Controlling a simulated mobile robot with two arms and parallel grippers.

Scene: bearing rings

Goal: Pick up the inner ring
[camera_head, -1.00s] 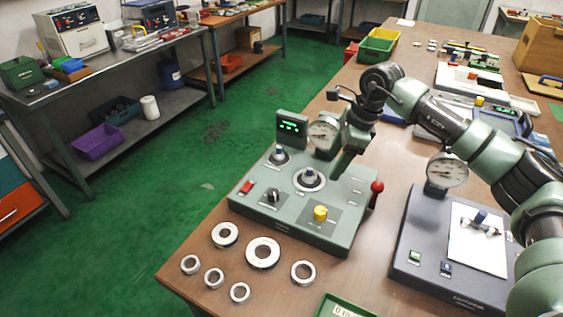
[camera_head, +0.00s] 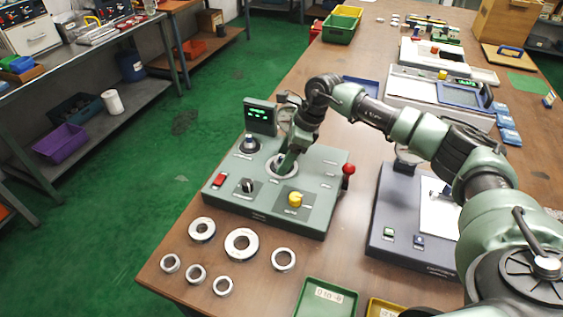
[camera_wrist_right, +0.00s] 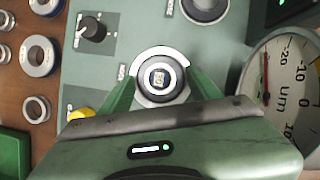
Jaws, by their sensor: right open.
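The green bearing gauge station (camera_head: 270,199) stands on the bench. Its front round seat (camera_head: 280,174) carries a silver ring-shaped part (camera_wrist_right: 160,54) around a dark-rimmed centre post (camera_wrist_right: 160,78), seen from above in the right wrist view. I cannot tell if this is the inner ring. My right gripper (camera_head: 284,163) points down over this seat. In the right wrist view the gripper (camera_wrist_right: 160,80) is open, with its green fingers on either side of the post. In the head view my arm partly hides the seat. My left gripper is not in view.
Several loose silver rings, one being a large ring (camera_head: 241,245), lie at the bench's front left. A second seat (camera_head: 248,145), a yellow knob (camera_head: 295,199), a red-balled lever (camera_head: 348,169) and a dial gauge (camera_wrist_right: 284,80) surround the gripper. A green tray (camera_head: 326,298) stands in front.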

